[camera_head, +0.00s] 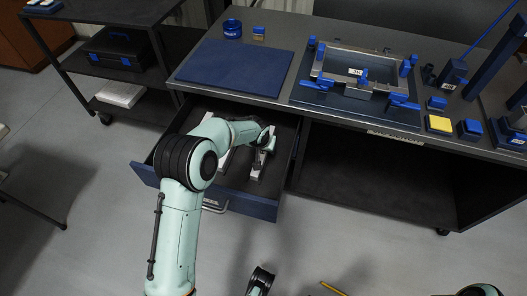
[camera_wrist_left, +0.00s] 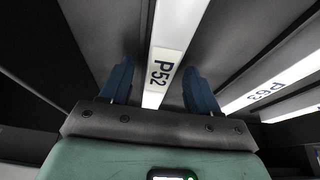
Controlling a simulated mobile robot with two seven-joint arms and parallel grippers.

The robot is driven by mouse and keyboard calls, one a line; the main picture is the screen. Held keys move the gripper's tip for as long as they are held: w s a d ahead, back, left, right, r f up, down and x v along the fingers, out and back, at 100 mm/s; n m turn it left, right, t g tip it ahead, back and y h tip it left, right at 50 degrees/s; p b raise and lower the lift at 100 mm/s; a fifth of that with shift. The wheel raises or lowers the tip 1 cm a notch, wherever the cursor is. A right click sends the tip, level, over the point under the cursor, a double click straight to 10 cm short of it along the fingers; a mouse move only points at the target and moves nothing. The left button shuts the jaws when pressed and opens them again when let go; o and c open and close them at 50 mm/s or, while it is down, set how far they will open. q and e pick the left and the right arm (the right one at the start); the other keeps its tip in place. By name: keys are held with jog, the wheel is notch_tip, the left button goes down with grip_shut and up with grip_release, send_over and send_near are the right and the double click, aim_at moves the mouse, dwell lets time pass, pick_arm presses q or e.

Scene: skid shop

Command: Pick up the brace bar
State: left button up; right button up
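One, marked P52 (camera_wrist_left: 163,60), runs between my left fingers in the left wrist view. Another, marked P63 (camera_wrist_left: 270,84), lies to its right there. Neither label says which is the brace bar. My left gripper (camera_wrist_left: 160,88) has its blue fingers apart on either side of the P52 bar, with a visible gap on each side. In the head view my left gripper (camera_head: 264,146) is down inside the drawer, and its fingers are hard to make out. My right gripper's fingers do not show.
The bench above the drawer holds a blue mat (camera_head: 235,67), a metal frame in a blue-clamped fixture (camera_head: 358,70) and a yellow-topped block (camera_head: 439,123). The drawer walls stand close around my left arm. A dark shelf cart (camera_head: 115,50) stands at the left.

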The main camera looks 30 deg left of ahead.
pick_arm(q)
jog(key=c, duration=1)
grip_shut()
jog(key=shift+r, duration=0.1)
